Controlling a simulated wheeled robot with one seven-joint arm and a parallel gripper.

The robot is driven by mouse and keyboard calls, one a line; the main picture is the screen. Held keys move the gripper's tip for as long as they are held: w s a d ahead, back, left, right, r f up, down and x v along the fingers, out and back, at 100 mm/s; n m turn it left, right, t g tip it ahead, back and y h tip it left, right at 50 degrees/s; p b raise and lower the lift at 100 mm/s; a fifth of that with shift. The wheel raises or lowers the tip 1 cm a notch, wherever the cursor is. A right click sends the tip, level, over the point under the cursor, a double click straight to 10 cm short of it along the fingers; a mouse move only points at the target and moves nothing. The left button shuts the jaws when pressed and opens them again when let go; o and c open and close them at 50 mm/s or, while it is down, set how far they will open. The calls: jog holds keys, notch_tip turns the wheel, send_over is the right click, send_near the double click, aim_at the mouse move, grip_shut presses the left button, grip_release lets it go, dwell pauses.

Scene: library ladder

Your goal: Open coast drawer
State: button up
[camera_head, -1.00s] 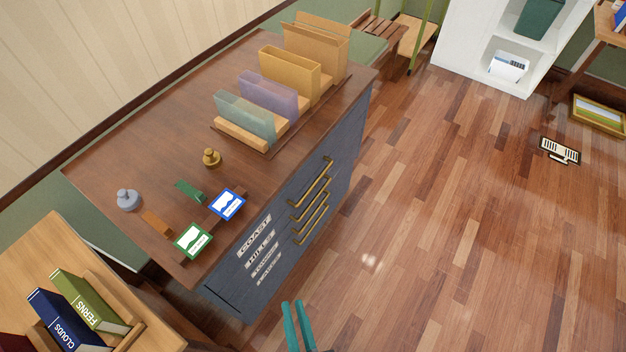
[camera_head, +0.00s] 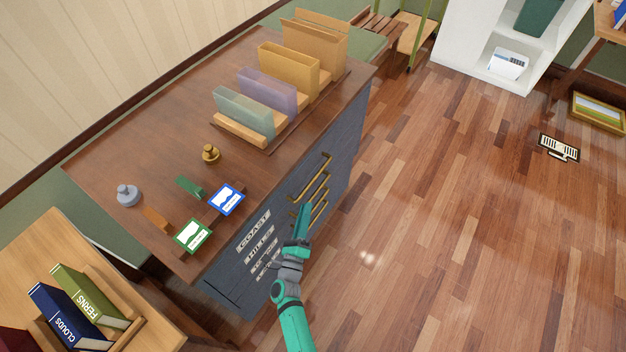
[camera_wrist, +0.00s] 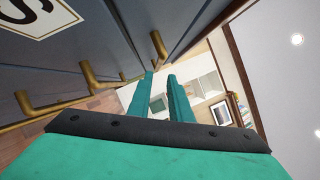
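The blue-grey cabinet (camera_head: 338,158) has several stacked drawers with brass handles and white labels. The COAST label (camera_head: 254,230) is on the top drawer, whose brass handle (camera_head: 318,172) is the uppermost one. The drawers look closed. My gripper (camera_head: 304,207) is at the cabinet front, over the handles' left part, hiding some of the lower handles and labels. In the wrist view my gripper (camera_wrist: 160,78) has its two teal fingers apart with nothing seen between them. A brass handle end (camera_wrist: 158,46) shows just beyond the fingertips; I cannot tell whether they touch it.
The cabinet top holds a blue card (camera_head: 227,200), a green card (camera_head: 192,236), a brass weight (camera_head: 210,153) and upright folders (camera_head: 290,72). A book table (camera_head: 42,246) stands at lower left. The wood floor (camera_head: 440,230) right of the cabinet is mostly clear.

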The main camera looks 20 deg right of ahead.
aim_at(313, 179)
jog(key=shift+m, duration=0.5)
jog(key=x, duration=1.2)
jog(key=shift+f, duration=0.15)
grip_shut()
